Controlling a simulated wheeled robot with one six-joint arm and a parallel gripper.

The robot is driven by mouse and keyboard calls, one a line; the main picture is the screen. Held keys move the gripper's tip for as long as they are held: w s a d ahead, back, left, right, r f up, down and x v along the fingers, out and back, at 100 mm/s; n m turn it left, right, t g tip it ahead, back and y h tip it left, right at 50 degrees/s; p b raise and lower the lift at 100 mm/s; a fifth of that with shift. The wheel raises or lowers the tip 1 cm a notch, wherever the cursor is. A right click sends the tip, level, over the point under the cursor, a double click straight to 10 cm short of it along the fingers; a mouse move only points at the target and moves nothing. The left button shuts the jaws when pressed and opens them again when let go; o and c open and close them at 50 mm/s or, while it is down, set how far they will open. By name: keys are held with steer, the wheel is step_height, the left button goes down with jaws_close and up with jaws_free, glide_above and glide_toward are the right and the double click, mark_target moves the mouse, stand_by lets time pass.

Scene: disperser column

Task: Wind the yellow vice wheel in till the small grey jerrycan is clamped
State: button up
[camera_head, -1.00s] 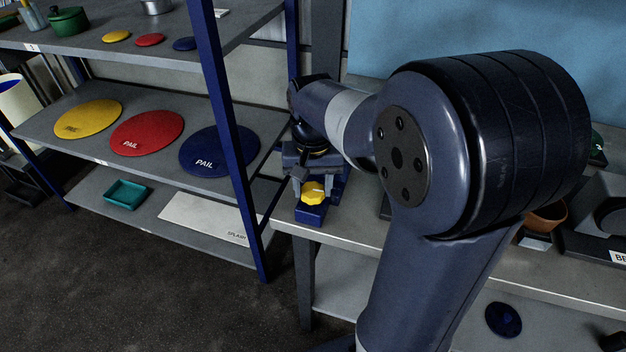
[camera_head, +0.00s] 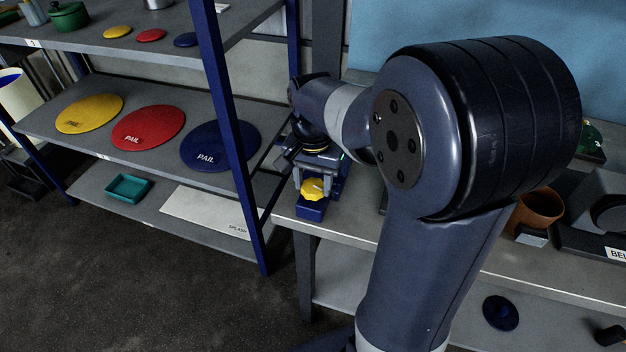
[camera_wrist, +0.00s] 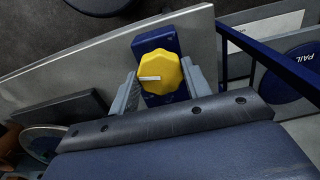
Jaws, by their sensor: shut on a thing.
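The yellow vice wheel (camera_wrist: 160,74) is a lobed knob with a pale pointer mark, on the front of a blue vice (camera_wrist: 155,40). The wheel also shows in the head view (camera_head: 313,189), above the blue vice end (camera_head: 311,209) at the bench's left end. My gripper (camera_wrist: 159,82) is shut on the wheel, with one grey finger on each side of it. In the wrist view the pale mark points left, close to level. The small grey jerrycan and the vice jaws cannot be made out; my wrist and arm cover that area.
A blue-framed shelf rack (camera_head: 232,130) stands close to the left of the bench (camera_head: 440,248), with yellow, red and blue discs on it. A brown pot (camera_head: 540,208) and a dark block stand on the bench at the right.

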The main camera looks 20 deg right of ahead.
mark_target(313, 186)
steer(key=o, duration=1)
step_height(313, 186, up, 11)
steer(key=shift+f, duration=0.1)
step_height(313, 186, down, 11)
steer(key=shift+r, duration=0.1)
stand_by(0.6)
